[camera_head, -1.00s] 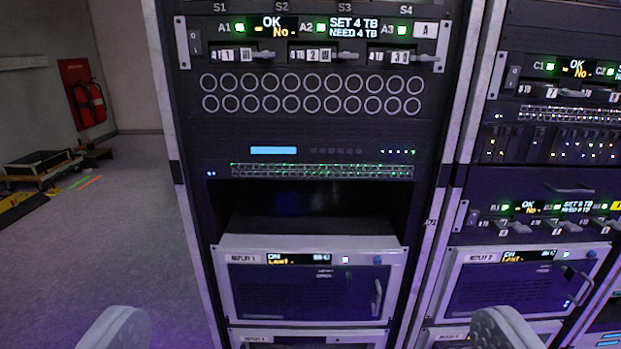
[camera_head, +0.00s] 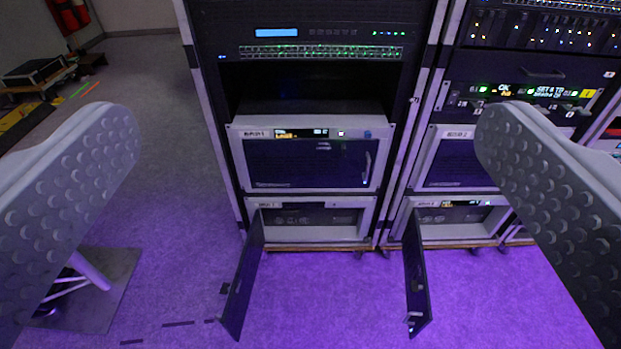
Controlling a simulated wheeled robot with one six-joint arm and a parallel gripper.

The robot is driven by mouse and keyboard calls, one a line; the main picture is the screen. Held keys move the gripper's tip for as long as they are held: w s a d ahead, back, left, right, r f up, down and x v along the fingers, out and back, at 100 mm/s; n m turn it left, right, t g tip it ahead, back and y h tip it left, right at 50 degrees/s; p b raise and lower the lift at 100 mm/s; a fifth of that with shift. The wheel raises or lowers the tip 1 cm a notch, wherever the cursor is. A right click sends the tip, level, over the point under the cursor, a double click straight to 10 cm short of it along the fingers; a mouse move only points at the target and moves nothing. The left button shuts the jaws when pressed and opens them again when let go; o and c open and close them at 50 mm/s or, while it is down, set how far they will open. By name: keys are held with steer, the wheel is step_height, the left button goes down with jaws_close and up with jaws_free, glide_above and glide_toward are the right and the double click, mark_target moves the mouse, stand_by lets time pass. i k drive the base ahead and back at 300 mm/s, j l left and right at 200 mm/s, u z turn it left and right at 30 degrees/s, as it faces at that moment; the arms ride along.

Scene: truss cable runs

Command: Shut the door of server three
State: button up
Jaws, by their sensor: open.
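Two servers at the bottom of the racks have their dark doors swung open toward me. The lower left server (camera_head: 318,217) has an open door (camera_head: 243,278) hinged at its left side. The lower right server (camera_head: 455,219) has an open door (camera_head: 416,278), also hinged at its left. Their labels are too small to read surely, so I cannot tell which is server three. My gripper (camera_head: 308,118) is open and empty. Its two grey fingers stand wide apart at the picture's sides, nearer to me than both doors and apparently touching neither.
The upper left server (camera_head: 310,163) and upper right server (camera_head: 455,165) have shut doors. Open purple-lit floor (camera_head: 330,300) lies before the racks. A dark plate with a pale post (camera_head: 90,285) stands at left. Red extinguishers (camera_head: 70,14) are at the back left.

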mark_target(233, 317)
steer(key=j+z, duration=0.1)
steer(key=j, duration=0.35)
steer(key=k+j+z, duration=0.15)
steer(key=j, duration=0.3)
steer(key=k+j+z, duration=0.1)
steer(key=j, duration=0.3)
steer(key=k+j+z, duration=0.15)
steer(key=j, duration=0.3)
steer(key=k+j+z, duration=0.1)
steer(key=j, duration=0.3)
steer(key=k+j+z, duration=0.15)
steer(key=j, duration=0.25)
steer(key=k+j+z, duration=0.1)
steer(key=j, duration=0.3)
steer(key=k+j+z, duration=0.15)
steer(key=k+j, duration=0.1)
steer(key=j, duration=0.1)
